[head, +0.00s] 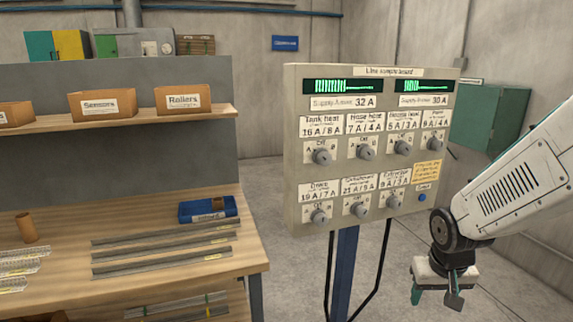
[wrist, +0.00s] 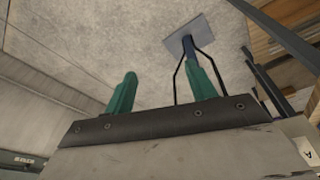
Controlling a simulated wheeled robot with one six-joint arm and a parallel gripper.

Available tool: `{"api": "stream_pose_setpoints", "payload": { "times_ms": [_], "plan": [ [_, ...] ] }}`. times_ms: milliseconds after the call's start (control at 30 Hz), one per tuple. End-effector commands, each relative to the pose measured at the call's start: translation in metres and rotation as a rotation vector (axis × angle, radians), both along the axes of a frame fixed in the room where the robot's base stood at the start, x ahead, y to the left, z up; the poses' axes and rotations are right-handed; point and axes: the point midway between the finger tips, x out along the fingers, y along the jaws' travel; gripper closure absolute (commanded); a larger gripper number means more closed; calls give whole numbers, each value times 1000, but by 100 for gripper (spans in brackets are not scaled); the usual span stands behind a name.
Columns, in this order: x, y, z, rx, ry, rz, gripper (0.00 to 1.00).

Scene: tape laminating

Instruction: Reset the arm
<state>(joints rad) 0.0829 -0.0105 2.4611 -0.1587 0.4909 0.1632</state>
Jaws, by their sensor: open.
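My gripper (head: 433,298) hangs at the lower right of the head view, in front of and below the right side of the control panel (head: 293,150). In the wrist view its two green fingers (wrist: 162,92) are apart with nothing between them. The panel is a beige board on a blue post, with two green displays and two rows of grey knobs. My gripper is apart from the panel. A blue button (head: 422,197) sits at the panel's lower right, near my wrist.
A wooden workbench (head: 190,277) with metal strips and a blue tray (head: 208,209) stands at the left. A shelf above it holds labelled bins (head: 102,104). A green cabinet (head: 492,117) is behind the arm. The panel's post stands on a floor plate (wrist: 190,35). Floor shows between bench and panel.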

Motion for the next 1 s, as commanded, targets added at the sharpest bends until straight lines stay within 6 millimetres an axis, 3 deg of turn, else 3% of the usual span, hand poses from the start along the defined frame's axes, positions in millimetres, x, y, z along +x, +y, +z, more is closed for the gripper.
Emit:
{"api": "stream_pose_setpoints", "payload": {
  "times_ms": [33,200,433,700,1000],
  "plan": [
    [-23,4,19,0,46,9,44],
    [-98,18,68,24,202,45,44],
    [-177,38,121,72,253,90,44],
    [-197,45,151,72,107,111,44],
    [-197,46,154,71,88,116,44]
  ]
}}
